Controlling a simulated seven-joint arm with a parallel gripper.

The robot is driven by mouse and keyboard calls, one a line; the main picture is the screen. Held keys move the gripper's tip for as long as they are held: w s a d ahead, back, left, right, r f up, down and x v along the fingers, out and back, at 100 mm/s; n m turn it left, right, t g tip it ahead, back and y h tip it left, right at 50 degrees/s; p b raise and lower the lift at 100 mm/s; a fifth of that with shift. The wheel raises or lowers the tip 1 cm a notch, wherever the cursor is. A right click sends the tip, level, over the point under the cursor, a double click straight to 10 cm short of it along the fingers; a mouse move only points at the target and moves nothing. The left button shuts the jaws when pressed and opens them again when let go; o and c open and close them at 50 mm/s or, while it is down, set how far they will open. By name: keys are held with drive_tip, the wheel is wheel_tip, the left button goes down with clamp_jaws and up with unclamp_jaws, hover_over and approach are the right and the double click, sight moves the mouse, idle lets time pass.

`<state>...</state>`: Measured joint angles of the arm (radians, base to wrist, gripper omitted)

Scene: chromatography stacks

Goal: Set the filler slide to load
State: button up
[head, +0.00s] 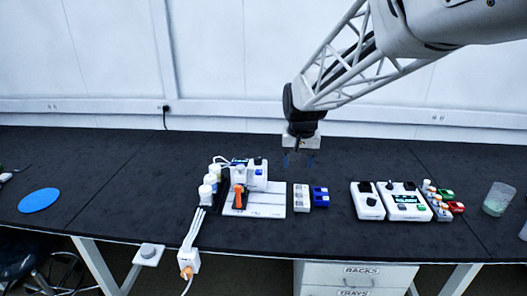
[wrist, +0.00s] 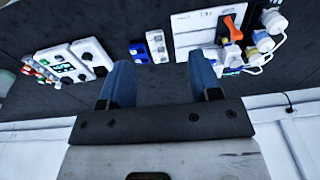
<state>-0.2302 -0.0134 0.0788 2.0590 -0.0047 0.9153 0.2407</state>
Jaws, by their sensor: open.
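A white device (head: 257,175) with an orange lever (head: 239,197) stands on a white base plate (head: 268,205) left of the middle of the bench. Which part is the filler slide, and how it is set, I cannot tell. The orange lever also shows at the upper right of the wrist view (wrist: 232,28). My gripper (head: 298,160) hangs above the back of the bench, behind and right of the device, apart from it. In the wrist view its two blue fingers (wrist: 161,75) are spread with nothing between them.
White bottles (head: 210,185) stand left of the device. Right of the plate are a white panel (head: 301,197) and a blue block (head: 320,197). Further right are white boxes with knobs (head: 405,202), small coloured racks (head: 445,194) and a clear beaker (head: 497,198). The bench's left half is mostly clear.

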drive_tip(key=w+a+f, duration=0.7)
drive_tip(key=w+a, duration=0.3)
drive_tip(key=w, duration=0.1)
drive_tip(key=g, duration=0.1)
hover_over(238, 186)
drive_tip(key=f, duration=1)
drive_tip(key=shift+s+d+f, duration=0.1)
drive_tip(key=shift+s+d, duration=0.05)
drive_tip(key=shift+s, duration=0.05)
drive_tip(key=shift+w+a+f, duration=0.1)
drive_tip(key=shift+a+f, duration=0.15)
drive_tip(key=shift+f, duration=0.1)
drive_tip(key=shift+f, duration=3.8)
drive_tip(key=shift+d, duration=0.1)
clamp_jaws()
